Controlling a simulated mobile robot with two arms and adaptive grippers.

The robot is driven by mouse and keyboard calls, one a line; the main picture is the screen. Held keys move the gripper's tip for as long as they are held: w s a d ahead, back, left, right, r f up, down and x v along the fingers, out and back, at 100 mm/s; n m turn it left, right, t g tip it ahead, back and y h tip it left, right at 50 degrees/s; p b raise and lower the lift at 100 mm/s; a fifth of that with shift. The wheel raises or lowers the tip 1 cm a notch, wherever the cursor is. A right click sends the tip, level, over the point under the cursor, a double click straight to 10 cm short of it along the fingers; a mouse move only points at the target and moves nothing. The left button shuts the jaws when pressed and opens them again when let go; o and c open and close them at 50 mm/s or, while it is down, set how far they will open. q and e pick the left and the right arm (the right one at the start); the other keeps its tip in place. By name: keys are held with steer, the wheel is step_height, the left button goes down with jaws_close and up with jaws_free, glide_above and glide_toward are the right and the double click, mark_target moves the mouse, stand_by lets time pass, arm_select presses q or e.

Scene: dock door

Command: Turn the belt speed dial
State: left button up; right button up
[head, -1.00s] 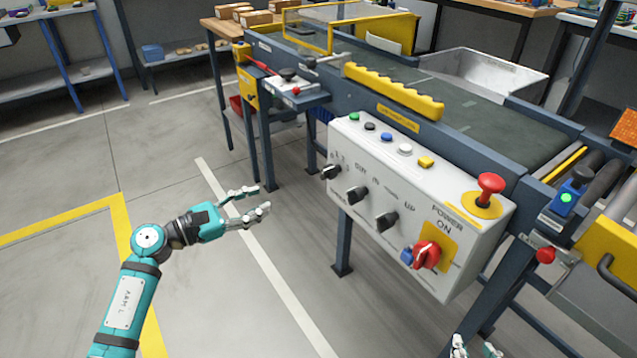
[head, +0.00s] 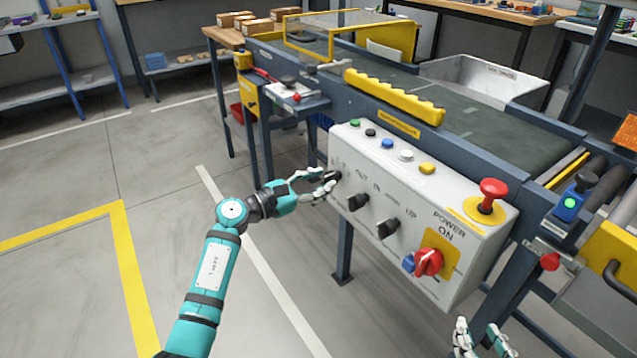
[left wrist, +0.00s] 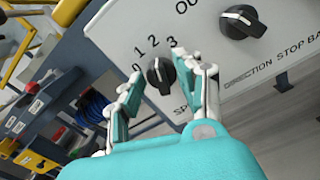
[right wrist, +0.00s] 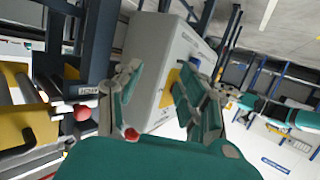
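The belt speed dial (left wrist: 160,75) is a black knob on the white control panel, with 0 to 3 printed around it. Its white mark points up, near the 2. In the head view the dial (head: 337,176) is the leftmost knob, partly behind my fingertips. My left gripper (head: 325,181) is at the dial. In the left wrist view its fingers (left wrist: 170,80) are open, one on each side of the dial; I cannot tell whether they touch it. My right gripper (head: 482,338) is open and empty, low in front of the panel's right end, also in the right wrist view (right wrist: 158,80).
The panel (head: 470,262) also has black knobs (head: 357,202) (head: 387,228), a red power switch (head: 429,262), a red mushroom button (head: 492,190) and small coloured buttons on top. The conveyor (head: 490,130) runs behind it. Floor at the left is clear.

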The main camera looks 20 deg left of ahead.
arm_select(q)
steer(key=shift+c, duration=0.2)
jaws_close()
